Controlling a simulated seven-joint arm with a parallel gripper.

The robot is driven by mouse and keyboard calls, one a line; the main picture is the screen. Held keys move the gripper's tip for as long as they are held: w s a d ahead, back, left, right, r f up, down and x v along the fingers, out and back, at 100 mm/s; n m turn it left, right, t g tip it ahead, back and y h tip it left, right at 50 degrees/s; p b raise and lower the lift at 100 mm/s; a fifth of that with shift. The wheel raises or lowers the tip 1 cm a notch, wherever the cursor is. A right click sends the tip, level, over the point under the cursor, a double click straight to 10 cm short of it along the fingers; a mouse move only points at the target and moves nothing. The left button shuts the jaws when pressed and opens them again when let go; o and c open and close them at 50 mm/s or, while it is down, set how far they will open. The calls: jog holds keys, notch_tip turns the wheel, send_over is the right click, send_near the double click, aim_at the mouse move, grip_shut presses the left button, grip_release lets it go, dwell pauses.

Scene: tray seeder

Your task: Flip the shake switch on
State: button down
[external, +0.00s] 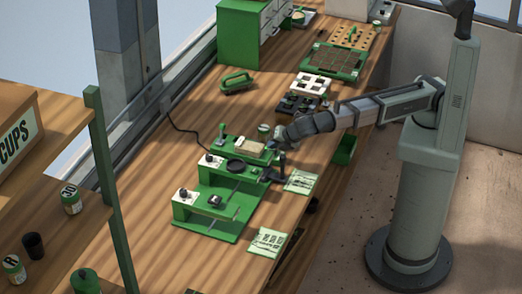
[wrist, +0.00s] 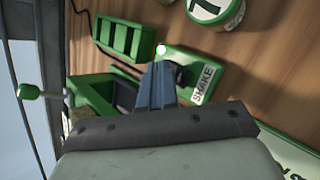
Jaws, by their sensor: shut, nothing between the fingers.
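The shake switch box is a green box (wrist: 185,60) with a white SHAKE label (wrist: 204,84) in the wrist view. A dark switch (wrist: 188,74) sits on it beside the label, and a small bright white lamp (wrist: 161,50) shows at its corner. My gripper (wrist: 158,68) is shut and empty, its fingertips over the box's left part close to the switch. I cannot tell whether they touch, or which way the switch is set. In the external view my gripper (external: 278,160) is at the right end of the green seeder (external: 250,166); the switch is not clear there.
A jar marked 7 (wrist: 208,8) and a green divided holder (wrist: 125,38) are near the box in the wrist view. Two printed sheets (external: 300,182) (external: 268,241) lie along the bench's right edge. A green bin (external: 345,149) is to the right.

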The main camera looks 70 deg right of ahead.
jog(key=shift+s+r, duration=0.15)
jog(key=shift+r, duration=1.1)
jog(key=shift+s+r, duration=0.15)
jog(key=shift+r, duration=1.1)
jog(key=shift+w, duration=0.1)
